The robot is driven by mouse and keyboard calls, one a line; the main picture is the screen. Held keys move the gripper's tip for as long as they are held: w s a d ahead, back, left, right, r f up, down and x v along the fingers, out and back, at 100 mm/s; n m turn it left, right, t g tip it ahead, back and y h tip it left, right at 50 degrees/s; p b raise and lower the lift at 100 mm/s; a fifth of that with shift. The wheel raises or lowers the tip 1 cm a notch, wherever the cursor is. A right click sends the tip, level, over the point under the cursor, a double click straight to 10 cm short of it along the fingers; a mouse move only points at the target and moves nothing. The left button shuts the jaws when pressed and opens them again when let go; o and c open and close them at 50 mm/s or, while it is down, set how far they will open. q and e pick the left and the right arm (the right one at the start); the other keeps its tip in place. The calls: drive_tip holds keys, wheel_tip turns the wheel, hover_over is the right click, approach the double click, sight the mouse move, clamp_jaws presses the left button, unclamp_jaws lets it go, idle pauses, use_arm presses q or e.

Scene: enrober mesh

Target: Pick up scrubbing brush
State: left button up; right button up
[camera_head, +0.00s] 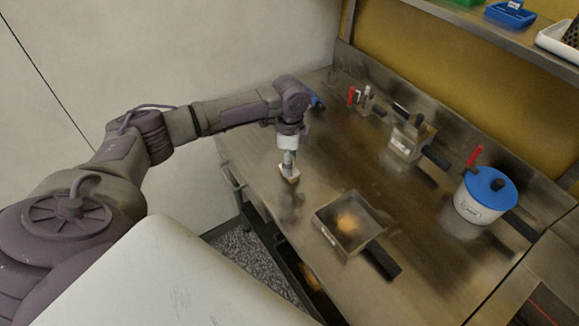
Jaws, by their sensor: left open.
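My right gripper is not in view.
Behind are a metal box (406,144), a red-handled fixture (364,99) and a blue-lidded white pot (478,207). A shelf (470,25) overhangs the back.

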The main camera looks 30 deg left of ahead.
use_arm(q)
drive_tip(key=shift+c, duration=1.4)
clamp_jaws()
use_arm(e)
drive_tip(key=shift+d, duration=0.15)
use_arm(q)
drive_tip(key=shift+r, duration=0.1)
drive_tip(key=shift+r, duration=0.5)
wheel_tip(320, 180, up, 2)
drive_tip(key=shift+w+r+b, duration=0.1)
drive_tip(key=shift+r+b, duration=0.1)
drive_tip(key=shift+b, duration=0.45)
drive_tip(key=w+d+r+b, duration=0.2)
drive_tip(key=d+r, duration=0.5)
drive_tip(key=d, duration=0.4)
drive_tip(key=shift+d+r, duration=0.25)
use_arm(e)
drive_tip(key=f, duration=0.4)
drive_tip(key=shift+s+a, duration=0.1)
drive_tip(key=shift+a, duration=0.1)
